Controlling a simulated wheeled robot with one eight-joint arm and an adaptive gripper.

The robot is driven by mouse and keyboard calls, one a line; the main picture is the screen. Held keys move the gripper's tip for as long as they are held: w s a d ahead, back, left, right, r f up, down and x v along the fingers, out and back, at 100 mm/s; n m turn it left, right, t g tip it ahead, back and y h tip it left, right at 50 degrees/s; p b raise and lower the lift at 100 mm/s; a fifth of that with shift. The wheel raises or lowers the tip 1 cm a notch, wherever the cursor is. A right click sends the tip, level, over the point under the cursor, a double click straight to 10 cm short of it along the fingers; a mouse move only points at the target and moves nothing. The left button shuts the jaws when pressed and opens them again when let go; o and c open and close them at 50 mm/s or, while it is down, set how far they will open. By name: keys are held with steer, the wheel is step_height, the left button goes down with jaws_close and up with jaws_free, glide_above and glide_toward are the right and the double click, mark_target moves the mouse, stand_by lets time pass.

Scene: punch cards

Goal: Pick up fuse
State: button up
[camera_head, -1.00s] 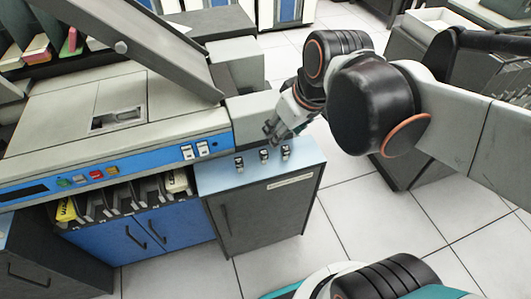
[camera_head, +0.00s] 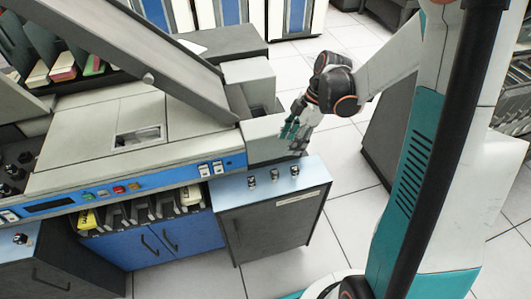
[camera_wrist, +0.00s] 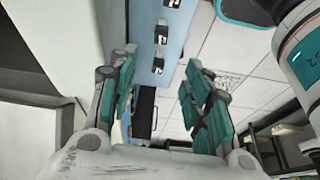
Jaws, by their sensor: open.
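Three small dark-and-silver fuses stand upright in a row on the light blue cabinet top (camera_head: 232,190): a left fuse (camera_head: 251,181), a middle fuse (camera_head: 274,174) and a right fuse (camera_head: 294,170). My gripper (camera_head: 296,138) is open and empty, above and behind the right end of the row, apart from the fuses. In the wrist view my open fingers (camera_wrist: 160,80) frame the cabinet edge. The three fuses also show there, at the top, the nearest one (camera_wrist: 158,65) just beyond and between the fingertips.
The grey machine (camera_head: 190,115) with its slanted chute (camera_head: 130,40) stands left of my gripper. A similar small item (camera_head: 20,238) sits on the dark cabinet at far left. Tiled floor (camera_head: 340,215) lies open to the right of the blue-topped cabinet.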

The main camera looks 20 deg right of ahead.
mark_target(275, 171)
steer(key=shift+n, duration=0.7)
steer(key=b+x, duration=0.1)
steer(key=x, duration=0.4)
steer(key=b+x, duration=0.2)
steer(key=x, duration=0.3)
steer(key=b+x, duration=0.2)
steer(key=x, duration=0.3)
steer(key=shift+d+f, duration=0.2)
steer(key=shift+f, duration=0.1)
steer(key=c, duration=1)
